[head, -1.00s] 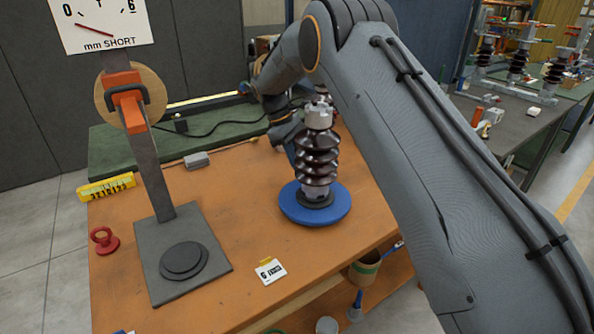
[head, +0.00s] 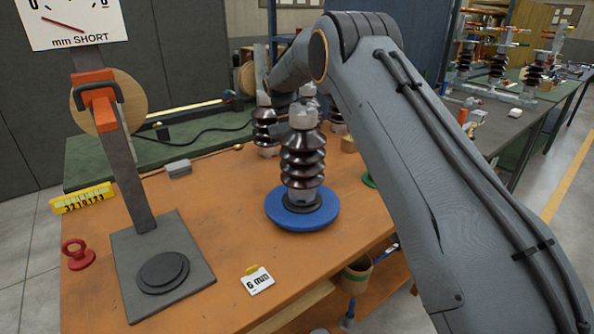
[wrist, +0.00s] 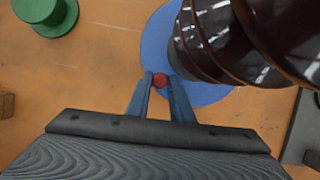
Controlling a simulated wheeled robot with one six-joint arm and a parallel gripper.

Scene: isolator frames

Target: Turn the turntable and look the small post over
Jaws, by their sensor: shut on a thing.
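The small post (head: 302,160) is a dark brown ribbed insulator with a grey metal cap. It stands upright on the blue round turntable (head: 275,213) on the orange bench. In the wrist view the post (wrist: 245,40) leans in from the upper right over the turntable (wrist: 155,45). A small red knob (wrist: 160,80) shows at the turntable's near edge. My gripper (wrist: 160,88) has its two blue fingers around this knob, shut on it. In the head view my gripper is hidden behind the post.
Other ribbed posts (head: 265,128) stand behind. A gauge stand with a grey base (head: 195,255) is at left, with a red knobbed piece (head: 75,253) beside it. A "6 min" card (head: 257,281) lies in front. A green spool (wrist: 45,14) is near the turntable.

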